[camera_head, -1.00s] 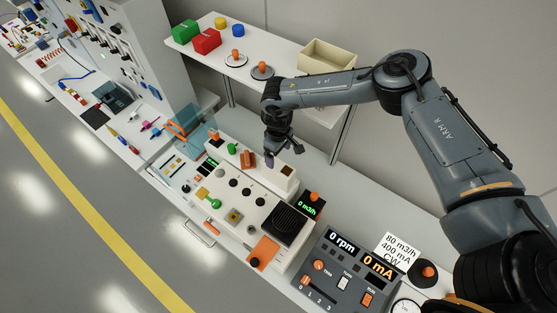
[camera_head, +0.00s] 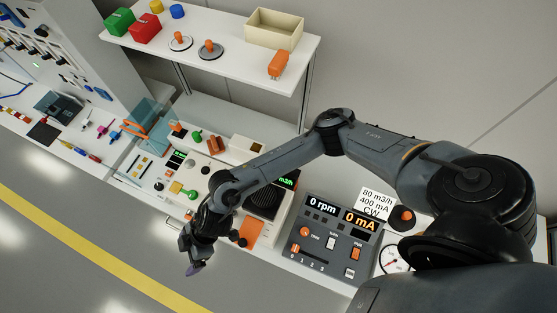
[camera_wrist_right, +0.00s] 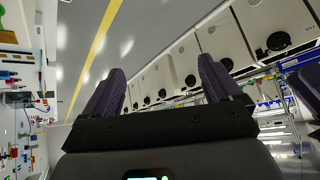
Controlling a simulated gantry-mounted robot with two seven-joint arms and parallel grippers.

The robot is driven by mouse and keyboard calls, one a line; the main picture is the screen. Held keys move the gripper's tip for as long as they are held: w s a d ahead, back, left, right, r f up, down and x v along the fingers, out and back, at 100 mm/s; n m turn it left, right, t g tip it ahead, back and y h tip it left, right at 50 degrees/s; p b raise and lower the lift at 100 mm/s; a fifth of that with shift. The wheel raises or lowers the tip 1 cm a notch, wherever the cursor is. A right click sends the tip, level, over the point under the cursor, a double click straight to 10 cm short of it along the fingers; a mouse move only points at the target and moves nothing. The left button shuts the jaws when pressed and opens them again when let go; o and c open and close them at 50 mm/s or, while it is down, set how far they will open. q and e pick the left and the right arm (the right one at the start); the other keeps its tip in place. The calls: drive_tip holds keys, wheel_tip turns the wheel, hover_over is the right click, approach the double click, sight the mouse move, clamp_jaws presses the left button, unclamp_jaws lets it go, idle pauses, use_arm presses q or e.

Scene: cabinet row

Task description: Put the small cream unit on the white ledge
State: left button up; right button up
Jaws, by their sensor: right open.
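The small cream unit (camera_head: 233,147) lies at the back of the bench, behind a larger cream panel. On its top are a green knob (camera_head: 196,136) and an orange-brown handle (camera_head: 215,143). The white ledge (camera_head: 240,58) is the raised shelf behind and above the bench. My right gripper (camera_head: 194,268) hangs in front of the bench edge, over the floor, well apart from the unit. In the right wrist view its two fingers (camera_wrist_right: 160,90) are spread with nothing between them. My left gripper is not in view.
A dark meter panel (camera_head: 328,245) stands right of the larger cream panel (camera_head: 205,169).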

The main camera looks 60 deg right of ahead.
wheel_tip(320, 180, up, 9)
drive_tip(key=s+a+m+t, duration=0.2)
drive_tip(key=m+t, duration=0.1)
drive_tip(key=t, duration=0.1)
drive_tip(key=s+d+f+m+g+h, duration=0.1)
drive_tip(key=s+d, duration=0.3)
drive_tip(key=d, duration=0.5)
drive_tip(key=s+d+f+m+g+h, duration=0.1)
drive_tip(key=s+d+f+m+h, duration=0.1)
drive_tip(key=d, duration=0.7)
drive_tip(key=s+d+f+m+g+h, duration=0.1)
drive_tip(key=s+d+f+m+h, duration=0.1)
drive_tip(key=s+d, duration=0.4)
drive_tip(key=d+m+h, duration=0.1)
drive_tip(key=d+h, duration=0.1)
drive_tip(key=d, duration=0.2)
drive_tip(key=shift+s+g, duration=0.3)
drive_tip(key=shift+s, duration=0.1)
wheel_tip(320, 180, up, 6)
drive_tip(key=p, duration=0.6)
drive_tip(key=shift+r, duration=0.1)
